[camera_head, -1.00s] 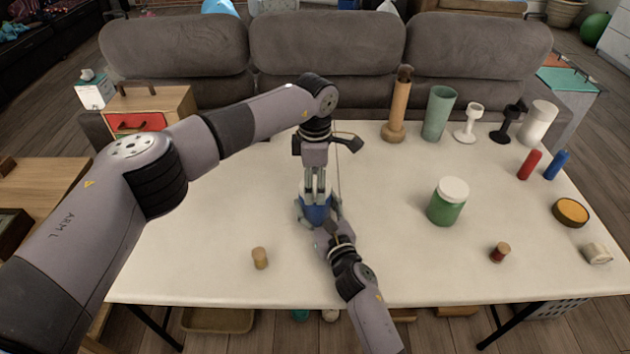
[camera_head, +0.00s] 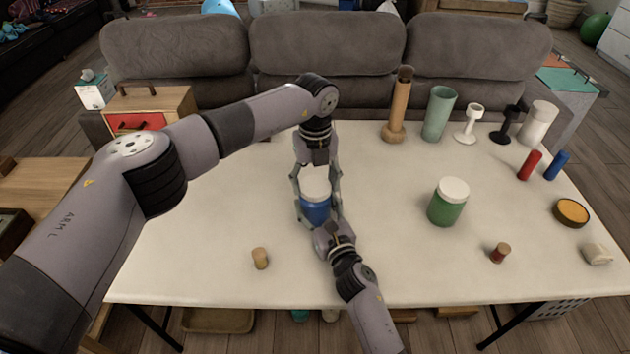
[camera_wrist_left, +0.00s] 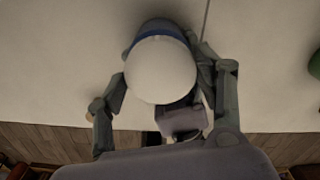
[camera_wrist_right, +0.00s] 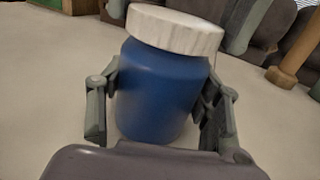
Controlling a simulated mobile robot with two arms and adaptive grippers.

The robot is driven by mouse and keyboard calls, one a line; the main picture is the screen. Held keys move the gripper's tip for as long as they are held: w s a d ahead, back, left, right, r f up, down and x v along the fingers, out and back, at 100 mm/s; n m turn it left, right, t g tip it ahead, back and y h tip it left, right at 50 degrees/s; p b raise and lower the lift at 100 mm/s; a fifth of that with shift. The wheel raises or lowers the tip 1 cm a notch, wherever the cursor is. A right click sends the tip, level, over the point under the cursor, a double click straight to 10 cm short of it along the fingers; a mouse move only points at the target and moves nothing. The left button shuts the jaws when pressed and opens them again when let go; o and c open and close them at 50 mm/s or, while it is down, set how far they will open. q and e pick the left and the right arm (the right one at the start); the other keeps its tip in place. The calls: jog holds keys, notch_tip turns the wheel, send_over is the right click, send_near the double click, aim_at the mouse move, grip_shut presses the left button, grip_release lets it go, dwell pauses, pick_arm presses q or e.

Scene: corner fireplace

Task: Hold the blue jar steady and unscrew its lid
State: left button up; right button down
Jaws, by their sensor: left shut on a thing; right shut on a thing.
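The blue jar (camera_head: 315,211) stands upright on the pale table, with its white lid (camera_head: 315,187) seated on top. In the right wrist view the blue body (camera_wrist_right: 160,95) and the lid (camera_wrist_right: 176,27) show no clear gap between them. My left gripper (camera_head: 317,178) comes down from above and is shut on the lid, one finger on each side. The left wrist view looks down on the round lid top (camera_wrist_left: 161,69). My right gripper (camera_head: 320,215) comes from the front and is shut around the jar's body, as the right wrist view (camera_wrist_right: 162,92) shows.
A green jar with a white lid (camera_head: 447,202) stands to the right. A cork (camera_head: 260,258) and a small spool (camera_head: 500,253) are near the front.

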aim_at(315, 185)
pick_arm(q)
jog(key=shift+n, duration=0.6)
jog(key=shift+r, duration=0.2)
jog(key=shift+r, duration=0.9)
jog(key=shift+r, duration=2)
pick_arm(e)
jog(key=shift+c, duration=2)
grip_release()
